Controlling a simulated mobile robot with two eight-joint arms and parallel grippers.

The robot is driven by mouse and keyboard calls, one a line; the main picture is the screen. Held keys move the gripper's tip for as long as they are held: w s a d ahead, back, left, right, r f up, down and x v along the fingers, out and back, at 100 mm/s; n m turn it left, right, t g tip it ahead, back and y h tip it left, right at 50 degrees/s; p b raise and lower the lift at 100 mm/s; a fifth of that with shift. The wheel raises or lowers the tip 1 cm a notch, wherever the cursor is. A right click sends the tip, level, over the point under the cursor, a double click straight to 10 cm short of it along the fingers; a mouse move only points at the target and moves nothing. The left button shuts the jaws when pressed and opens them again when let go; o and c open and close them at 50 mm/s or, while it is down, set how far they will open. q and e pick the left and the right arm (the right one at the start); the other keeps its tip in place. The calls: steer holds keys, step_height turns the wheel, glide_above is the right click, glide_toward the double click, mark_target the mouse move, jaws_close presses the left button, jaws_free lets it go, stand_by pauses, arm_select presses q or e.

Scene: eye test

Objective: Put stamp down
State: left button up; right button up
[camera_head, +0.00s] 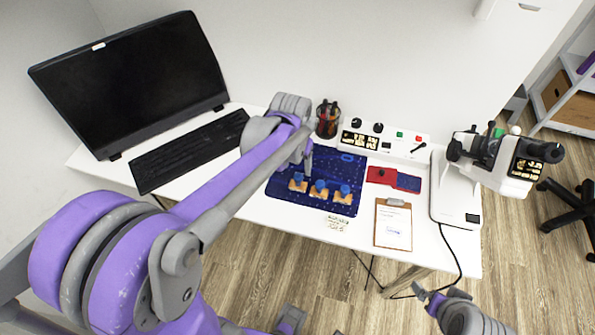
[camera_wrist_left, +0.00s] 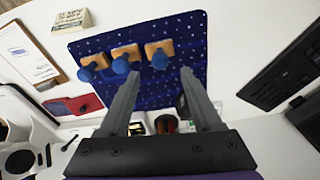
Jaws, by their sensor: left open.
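Three stamps with wooden bases and blue knobs stand in a row on the dark blue mat (camera_head: 347,164): a left one (camera_head: 298,183), a middle one (camera_head: 318,191) and a right one (camera_head: 343,195). The left one also shows in the left wrist view (camera_wrist_left: 158,49), ahead of the fingertips. My left gripper (camera_wrist_left: 161,75) is open and empty, over the mat and pointing toward that stamp.
A red and blue ink pad (camera_head: 380,175) and a clipboard (camera_head: 380,232) lie right of the mat. A small printed block (camera_head: 336,223) is at the front.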

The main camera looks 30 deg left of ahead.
arm_select(q)
steer(key=s+d+r+m+t, duration=0.1)
steer(key=s+d+t, duration=0.2)
steer(key=s, duration=1.2)
steer(key=d, duration=0.3)
steer(key=shift+d+r+t, duration=0.2)
steer(key=shift+d+t, duration=0.15)
steer(key=shift+t, duration=0.05)
